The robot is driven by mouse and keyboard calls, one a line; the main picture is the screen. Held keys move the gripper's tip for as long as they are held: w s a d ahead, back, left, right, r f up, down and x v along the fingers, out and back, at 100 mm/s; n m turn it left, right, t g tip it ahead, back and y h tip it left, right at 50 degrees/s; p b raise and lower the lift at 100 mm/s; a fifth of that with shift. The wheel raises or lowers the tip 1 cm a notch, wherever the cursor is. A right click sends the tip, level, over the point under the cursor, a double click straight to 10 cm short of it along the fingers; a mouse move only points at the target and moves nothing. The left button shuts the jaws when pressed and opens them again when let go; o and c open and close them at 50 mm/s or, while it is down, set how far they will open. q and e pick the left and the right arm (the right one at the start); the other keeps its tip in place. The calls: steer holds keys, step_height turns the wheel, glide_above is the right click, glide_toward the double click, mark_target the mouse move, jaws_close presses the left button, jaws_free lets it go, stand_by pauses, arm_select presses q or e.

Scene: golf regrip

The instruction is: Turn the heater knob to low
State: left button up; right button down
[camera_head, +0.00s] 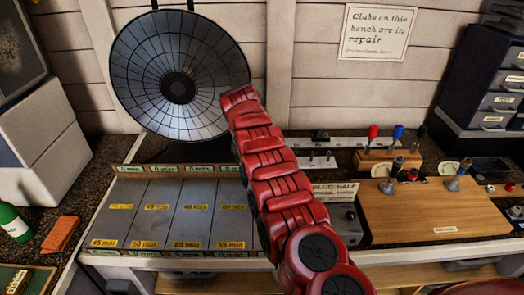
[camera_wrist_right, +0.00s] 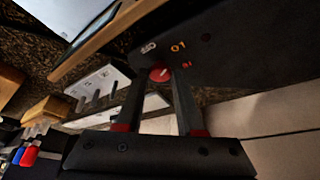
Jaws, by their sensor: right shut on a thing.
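A round dish-shaped heater (camera_head: 208,62) with a dark wire grille stands at the back of the bench in the head view. Its knob is hidden there behind my red right arm. In the right wrist view, a red knob (camera_wrist_right: 160,73) with a pale pointer mark sits on a dark panel (camera_wrist_right: 235,50). Small pale, orange and red markings lie around it; they are too blurred to read surely. My right gripper (camera_wrist_right: 158,82) is shut on the knob, one finger on each side. My left gripper is in neither view.
A grey sectioned tray (camera_head: 168,225) with yellow labels lies before the heater. To the right are a wooden board (camera_head: 430,215), a tool block with red and blue handles (camera_head: 385,160) and dark drawers (camera_head: 495,80). A green bottle (camera_head: 12,222) stands at left.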

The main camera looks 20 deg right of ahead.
steer(key=c, duration=0.5)
jaws_free()
steer(key=shift+c, duration=0.2)
steer(key=shift+f+n, duration=0.15)
steer(key=shift+n, duration=0.25)
